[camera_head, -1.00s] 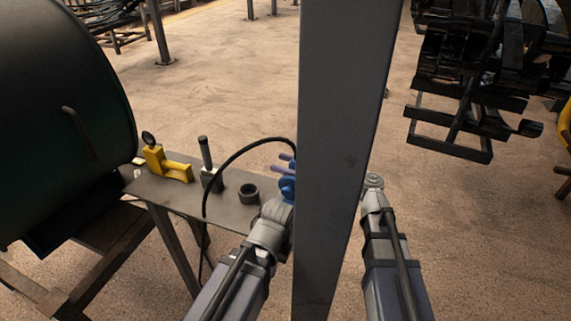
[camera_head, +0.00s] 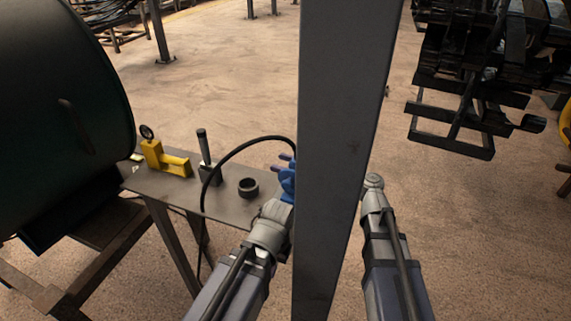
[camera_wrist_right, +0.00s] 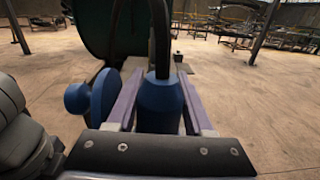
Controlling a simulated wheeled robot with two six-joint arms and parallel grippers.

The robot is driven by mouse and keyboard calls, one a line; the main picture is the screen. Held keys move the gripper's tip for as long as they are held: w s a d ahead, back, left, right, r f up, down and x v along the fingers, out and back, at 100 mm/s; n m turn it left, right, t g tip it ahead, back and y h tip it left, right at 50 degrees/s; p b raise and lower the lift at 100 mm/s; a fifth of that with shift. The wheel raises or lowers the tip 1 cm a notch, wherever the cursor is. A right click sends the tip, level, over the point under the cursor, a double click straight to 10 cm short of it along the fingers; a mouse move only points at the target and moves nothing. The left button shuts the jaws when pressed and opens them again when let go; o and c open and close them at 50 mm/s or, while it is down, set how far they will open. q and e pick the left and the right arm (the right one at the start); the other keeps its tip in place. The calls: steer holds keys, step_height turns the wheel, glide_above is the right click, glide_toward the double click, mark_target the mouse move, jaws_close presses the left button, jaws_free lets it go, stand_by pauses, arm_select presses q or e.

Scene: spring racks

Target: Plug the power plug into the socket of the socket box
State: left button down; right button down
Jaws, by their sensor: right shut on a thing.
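The power plug (camera_wrist_right: 160,105) is a dark blue body with a black cord leaving its top. In the right wrist view it stands between the two purple fingers of my right gripper (camera_wrist_right: 160,98), which is shut on it. The black cord (camera_head: 222,152) arches from the post down past the bench. My left arm's grey wrist ends beside a blue part (camera_head: 287,181); its gripper cannot be made out. I cannot identify the socket box in either view.
The tall grey post (camera_head: 343,150) splits the head view. A metal bench (camera_head: 222,207) carries a yellow tool (camera_head: 165,161), an upright dark rod (camera_head: 204,150) and a black ring (camera_head: 248,187). A large dark drum (camera_head: 60,110) stands left. Black racks (camera_head: 460,100) stand right. Floor behind is open.

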steer(key=shift+c, duration=1)
jaws_free()
steer(key=shift+v, duration=3.95)
